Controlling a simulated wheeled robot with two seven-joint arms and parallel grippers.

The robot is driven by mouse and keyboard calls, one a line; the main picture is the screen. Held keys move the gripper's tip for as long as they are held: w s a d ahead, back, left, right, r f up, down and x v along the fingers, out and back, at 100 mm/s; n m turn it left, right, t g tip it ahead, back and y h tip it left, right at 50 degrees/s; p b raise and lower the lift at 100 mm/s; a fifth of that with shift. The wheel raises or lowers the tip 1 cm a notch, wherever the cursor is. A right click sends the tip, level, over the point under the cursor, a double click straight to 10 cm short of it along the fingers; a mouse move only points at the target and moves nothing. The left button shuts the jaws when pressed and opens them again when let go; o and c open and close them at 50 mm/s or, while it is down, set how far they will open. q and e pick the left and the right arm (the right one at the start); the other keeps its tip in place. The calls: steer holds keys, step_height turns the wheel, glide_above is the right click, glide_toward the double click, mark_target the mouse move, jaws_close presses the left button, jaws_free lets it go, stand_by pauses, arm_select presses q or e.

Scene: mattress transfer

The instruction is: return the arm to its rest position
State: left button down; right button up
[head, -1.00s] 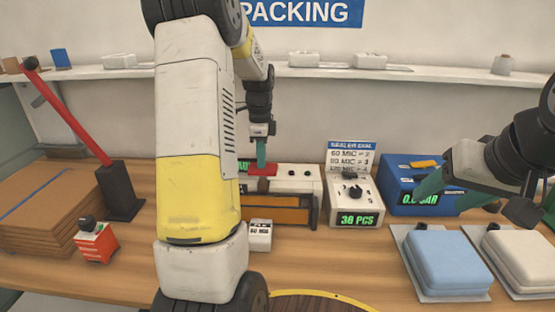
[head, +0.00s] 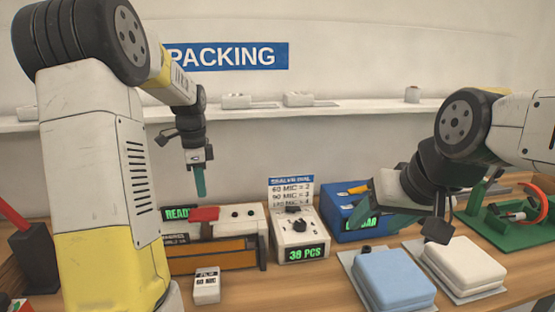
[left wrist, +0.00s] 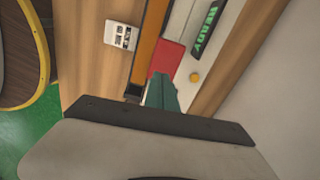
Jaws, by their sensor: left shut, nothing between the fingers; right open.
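My left arm (head: 98,165) rises at the left of the head view and bends over the bench. My left gripper (head: 199,182) points down with its teal fingers shut and empty. It hangs above the sealer (head: 225,224) and its red handle (head: 205,214), apart from them. In the left wrist view the shut teal fingers (left wrist: 161,90) appear in front of the red handle (left wrist: 166,58). My right gripper (head: 408,212) is open and empty, above the bench beside the blue box (head: 350,212).
A blue pad (head: 393,276) and a white pad (head: 464,262) lie on trays at front right. A small label box (head: 207,285) stands before the sealer. A red lever (head: 14,220) is at left. A shelf (head: 250,112) runs behind.

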arm_select(q)
steer(key=s+d+r+n+t, duration=0.2)
steer(key=s+d+n, duration=0.2)
steer(key=s, duration=0.3)
steer(key=s+d+r+n+t+h, duration=0.1)
steer(key=s+d+r+n, duration=0.2)
steer(key=s, duration=0.5)
steer(key=s+d+r+n+t+h, duration=0.1)
steer(key=s+d+r+n+t, duration=0.1)
steer(key=s+d+n, duration=0.3)
steer(key=s+n, duration=0.1)
steer(key=s, duration=0.2)
steer(key=shift+d+r+t, duration=0.15)
steer(key=shift+d+t, duration=0.05)
steer(key=shift+t, duration=0.1)
